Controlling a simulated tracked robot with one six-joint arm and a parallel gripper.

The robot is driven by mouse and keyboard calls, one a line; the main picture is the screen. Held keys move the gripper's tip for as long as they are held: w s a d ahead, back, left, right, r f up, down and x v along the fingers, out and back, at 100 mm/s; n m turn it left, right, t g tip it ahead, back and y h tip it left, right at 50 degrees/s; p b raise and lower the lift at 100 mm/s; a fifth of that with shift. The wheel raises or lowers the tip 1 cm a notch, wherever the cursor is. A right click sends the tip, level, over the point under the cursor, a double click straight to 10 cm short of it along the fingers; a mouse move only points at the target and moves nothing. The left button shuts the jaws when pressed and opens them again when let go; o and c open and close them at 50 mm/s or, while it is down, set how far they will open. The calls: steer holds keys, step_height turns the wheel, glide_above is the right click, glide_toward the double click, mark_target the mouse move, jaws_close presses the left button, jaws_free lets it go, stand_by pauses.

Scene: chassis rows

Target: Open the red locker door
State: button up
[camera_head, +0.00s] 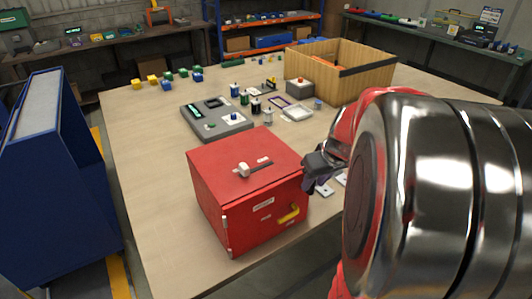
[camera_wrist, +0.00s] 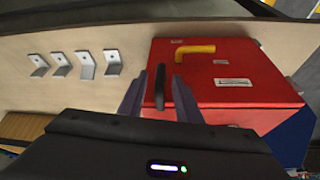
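The red locker (camera_head: 225,205) stands near the table's front edge in the head view. Its door is shut, with a yellow handle (camera_head: 289,214) low on the right and hinges on the left edge. My gripper (camera_head: 316,182) is beside the locker's right side, above and right of the handle. In the wrist view, the locker (camera_wrist: 235,82) and yellow handle (camera_wrist: 200,50) are right of centre. My gripper (camera_wrist: 159,80) has its two fingers apart, short of the handle. A dark bar (camera_wrist: 160,88) shows between them; I cannot tell what it is.
Several metal brackets (camera_wrist: 86,65) lie beside the locker. A grey device (camera_head: 215,122) and a wooden box (camera_head: 345,75) stand behind. A blue cabinet (camera_head: 50,180) is at the left.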

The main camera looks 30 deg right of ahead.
steer(key=shift+x, duration=1.25)
steer(key=shift+c, duration=0.2)
jaws_close()
